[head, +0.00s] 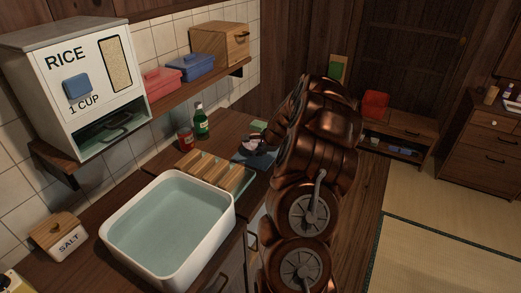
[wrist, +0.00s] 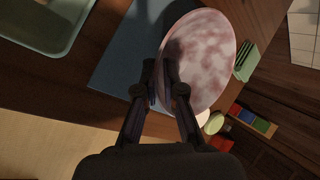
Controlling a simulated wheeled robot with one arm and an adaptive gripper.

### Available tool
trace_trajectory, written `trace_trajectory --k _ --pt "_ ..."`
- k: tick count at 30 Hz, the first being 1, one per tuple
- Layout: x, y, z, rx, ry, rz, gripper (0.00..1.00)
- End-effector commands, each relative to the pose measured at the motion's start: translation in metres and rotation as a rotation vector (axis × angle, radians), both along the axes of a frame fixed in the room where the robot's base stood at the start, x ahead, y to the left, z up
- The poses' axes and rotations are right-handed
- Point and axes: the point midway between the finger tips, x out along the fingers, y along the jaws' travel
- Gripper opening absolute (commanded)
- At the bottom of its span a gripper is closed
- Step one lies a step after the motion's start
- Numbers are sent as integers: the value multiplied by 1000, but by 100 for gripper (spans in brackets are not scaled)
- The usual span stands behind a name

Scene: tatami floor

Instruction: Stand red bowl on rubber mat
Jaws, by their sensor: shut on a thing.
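My gripper (wrist: 160,78) is shut on the near left edge of a round, mottled pink-red bowl (wrist: 208,60) in the wrist view. The bowl shows as a broad oval face, and one finger overlaps it. I cannot tell whether it touches the surface below. The blue-grey rubber mat (wrist: 118,68) lies on the dark wooden counter, partly under the bowl in this view. In the head view the mat (head: 240,157) shows just left of my arm, which hides much of that area. The bowl is not clear there.
A white basin of water (head: 118,240) and a wooden slatted rack (head: 205,172) stand left of the mat. A green bottle (head: 201,123) and a red can (head: 185,139) stand behind. A green stacked item (wrist: 246,62) is close to the bowl's right edge.

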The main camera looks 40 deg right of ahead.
Motion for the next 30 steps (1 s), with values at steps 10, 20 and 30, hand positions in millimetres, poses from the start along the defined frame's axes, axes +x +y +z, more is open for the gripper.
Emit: trace_trajectory --k 10,20,30 --pt "0 0 -3 0 -2 -1 0" --pt "0 -1 -3 0 -2 -1 32" --pt "-1 -1 1 -2 -2 -1 32"
